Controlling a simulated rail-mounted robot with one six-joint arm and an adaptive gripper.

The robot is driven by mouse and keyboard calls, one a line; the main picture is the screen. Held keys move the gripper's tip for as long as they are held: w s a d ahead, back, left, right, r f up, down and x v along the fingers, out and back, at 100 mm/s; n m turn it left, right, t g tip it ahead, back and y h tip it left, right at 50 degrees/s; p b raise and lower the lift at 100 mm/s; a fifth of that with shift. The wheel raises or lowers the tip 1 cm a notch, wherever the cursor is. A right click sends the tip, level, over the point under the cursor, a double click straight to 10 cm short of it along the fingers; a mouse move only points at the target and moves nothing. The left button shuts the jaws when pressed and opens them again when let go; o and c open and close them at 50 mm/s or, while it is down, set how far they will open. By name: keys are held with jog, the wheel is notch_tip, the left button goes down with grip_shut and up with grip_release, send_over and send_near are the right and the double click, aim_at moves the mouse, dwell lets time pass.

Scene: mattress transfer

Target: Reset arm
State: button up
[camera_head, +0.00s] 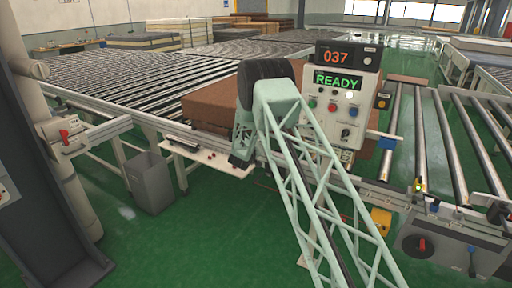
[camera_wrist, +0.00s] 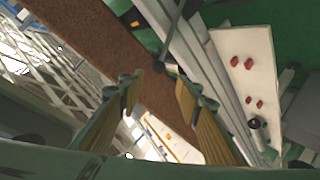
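My arm is a pale green lattice that rises from the bottom of the head view and bends down at a dark joint. My gripper (camera_head: 240,160) hangs at its end, in front of the conveyor edge and left of the control panel (camera_head: 335,105). In the wrist view my gripper (camera_wrist: 157,86) shows two spread fingers with a gap between them and nothing held. A brown block (camera_head: 210,106) sits behind the gripper on the conveyor side, partly hidden by the arm. A brown surface (camera_wrist: 100,38) also crosses the wrist view beyond the fingers.
The panel reads 037 and READY. A roller conveyor (camera_head: 120,80) runs along the left, another (camera_head: 430,130) at the right. A grey bin (camera_head: 150,182) stands on the green floor (camera_head: 170,245), which is open in front.

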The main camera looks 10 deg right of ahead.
jog(key=s+a+r+g+y, duration=0.1)
jog(key=s+a+r+y, duration=0.2)
jog(key=r, duration=0.7)
jog(key=s+a+r+y, duration=0.15)
jog(key=s+r, duration=0.35)
jog(key=r, duration=0.5)
jog(key=s+a+r+g+y, duration=0.1)
jog(key=s+a+r, duration=0.1)
jog(key=s+r, duration=0.75)
jog(key=s+a+r+g+y, duration=0.1)
jog(key=s+a+r, duration=0.1)
jog(key=s+r, duration=0.75)
jog(key=s+d+r+m+g, duration=0.1)
jog(key=s+r+g, duration=0.2)
jog(key=s, duration=3)
jog(key=s+d+f+m+g, duration=0.1)
jog(key=s+d+f, duration=0.1)
jog(key=s, duration=1.3)
jog(key=s+d+f+g+h, duration=0.1)
jog(key=s+d+f, duration=0.1)
jog(key=s, duration=1.4)
jog(key=shift+s+d+m+g, duration=0.2)
jog(key=shift+m+g, duration=0.1)
jog(key=shift+m, duration=0.1)
